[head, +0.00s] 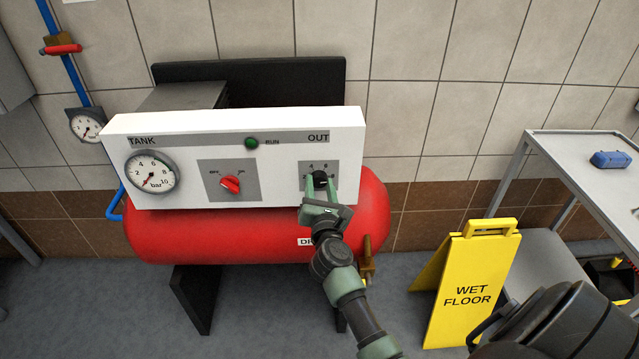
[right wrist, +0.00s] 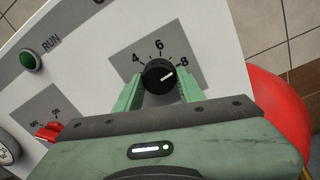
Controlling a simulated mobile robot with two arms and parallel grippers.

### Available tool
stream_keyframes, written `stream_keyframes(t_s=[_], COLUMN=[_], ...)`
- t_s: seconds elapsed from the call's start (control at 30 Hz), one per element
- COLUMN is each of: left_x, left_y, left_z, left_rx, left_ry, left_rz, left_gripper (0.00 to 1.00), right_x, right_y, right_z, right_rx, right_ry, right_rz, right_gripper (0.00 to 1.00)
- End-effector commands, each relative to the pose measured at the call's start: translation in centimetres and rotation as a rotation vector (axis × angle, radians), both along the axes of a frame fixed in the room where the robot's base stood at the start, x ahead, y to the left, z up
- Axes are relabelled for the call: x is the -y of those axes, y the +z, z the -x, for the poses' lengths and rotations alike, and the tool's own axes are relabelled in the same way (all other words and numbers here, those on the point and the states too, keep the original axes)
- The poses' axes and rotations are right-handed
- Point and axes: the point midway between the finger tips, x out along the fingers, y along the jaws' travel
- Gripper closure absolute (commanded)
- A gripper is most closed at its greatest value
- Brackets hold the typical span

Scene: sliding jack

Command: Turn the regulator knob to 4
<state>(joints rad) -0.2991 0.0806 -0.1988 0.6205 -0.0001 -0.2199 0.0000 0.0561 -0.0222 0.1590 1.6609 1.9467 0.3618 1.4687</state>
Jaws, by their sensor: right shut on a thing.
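The black regulator knob (head: 320,179) sits under the OUT label on the white panel (head: 180,122) of the red compressor. In the right wrist view, the knob (right wrist: 157,73) has a dial marked 4, 6 and 8, and its white pointer line aims right and slightly up, close to the 8. My right gripper (head: 321,188) is shut on the knob, one green finger on each side; it also shows in the right wrist view (right wrist: 158,90). My left gripper is not in view.
The panel also has a TANK gauge (head: 152,171), a red switch (head: 230,184) and a green RUN light (head: 251,142). Below is the red tank (head: 200,235). A yellow wet floor sign (head: 470,280) and a cart (head: 570,150) with a blue object (head: 610,159) stand to the right.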

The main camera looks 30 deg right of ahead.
Motion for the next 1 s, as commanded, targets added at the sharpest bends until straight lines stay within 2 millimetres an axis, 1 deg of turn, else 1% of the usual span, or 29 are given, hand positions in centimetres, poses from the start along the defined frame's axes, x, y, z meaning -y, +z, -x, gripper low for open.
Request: stream_keyframes(t_s=[0.03, 0.3, 1.0], left_x=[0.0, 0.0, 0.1], left_y=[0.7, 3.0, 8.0], left_z=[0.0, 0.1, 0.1], left_rx=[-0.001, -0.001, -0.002], left_ry=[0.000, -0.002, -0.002], left_rz=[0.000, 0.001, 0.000], left_gripper=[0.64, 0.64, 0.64], right_x=[0.0, 0.0, 0.0], right_y=[0.3, 0.4, 0.4], right_z=[0.0, 0.1, 0.1], right_rx=[-0.021, -0.147, -0.494], right_ry=[0.001, 0.002, 0.003], right_rz=[0.028, 0.233, 0.799], right_gripper=[1.00, 1.00, 1.00])
